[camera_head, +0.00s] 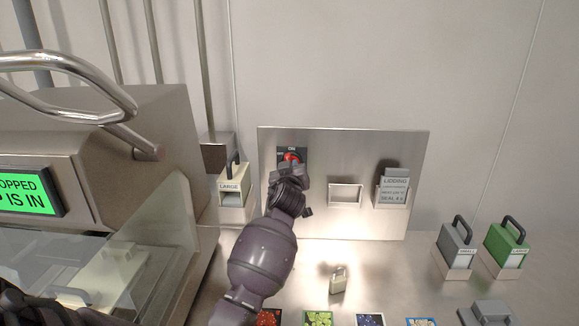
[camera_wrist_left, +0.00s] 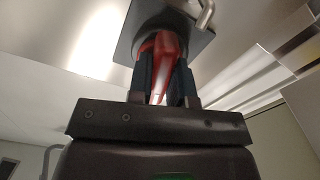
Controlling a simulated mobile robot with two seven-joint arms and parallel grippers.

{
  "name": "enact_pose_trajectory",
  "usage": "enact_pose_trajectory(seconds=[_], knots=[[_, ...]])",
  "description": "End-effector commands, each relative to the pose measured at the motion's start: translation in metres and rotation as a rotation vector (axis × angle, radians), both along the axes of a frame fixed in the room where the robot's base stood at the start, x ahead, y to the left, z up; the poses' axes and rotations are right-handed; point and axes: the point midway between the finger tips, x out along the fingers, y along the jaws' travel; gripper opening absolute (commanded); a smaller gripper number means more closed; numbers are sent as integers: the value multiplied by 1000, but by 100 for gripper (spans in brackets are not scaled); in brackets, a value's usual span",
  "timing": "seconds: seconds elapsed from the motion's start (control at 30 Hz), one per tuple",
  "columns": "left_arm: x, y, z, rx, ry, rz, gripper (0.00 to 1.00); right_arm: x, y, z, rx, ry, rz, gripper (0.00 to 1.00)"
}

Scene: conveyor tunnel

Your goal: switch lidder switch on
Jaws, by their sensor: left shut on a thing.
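The lidder switch (camera_head: 291,156) is a red knob on a dark square plate at the upper left of the metal panel (camera_head: 340,145). The word ON shows above the knob. My left gripper (camera_head: 289,168) is at the switch and hides much of it in the head view. In the left wrist view my left gripper (camera_wrist_left: 165,80) has its dark fingers shut on the red knob (camera_wrist_left: 163,50), in front of the dark plate (camera_wrist_left: 140,15). The knob looks roughly upright there, but its exact setting is hard to tell. My right gripper is not in view.
The panel also bears an empty frame (camera_head: 346,195) and a lidding card (camera_head: 394,188). A padlock (camera_head: 338,280) lies on the steel surface below. Handled blocks stand at left (camera_head: 231,186) and right (camera_head: 456,243). A machine with a green display (camera_head: 28,190) fills the left.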

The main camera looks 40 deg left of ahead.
Motion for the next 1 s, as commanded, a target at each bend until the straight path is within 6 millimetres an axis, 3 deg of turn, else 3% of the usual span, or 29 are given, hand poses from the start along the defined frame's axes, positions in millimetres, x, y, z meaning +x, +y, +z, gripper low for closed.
enact_pose_trajectory(seconds=[0.43, 1.0], knots=[[0, 1, 1, 227, 140, 1, 0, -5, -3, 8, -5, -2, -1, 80], [0, 1, 0, 278, 170, 0, 0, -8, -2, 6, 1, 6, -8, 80]])
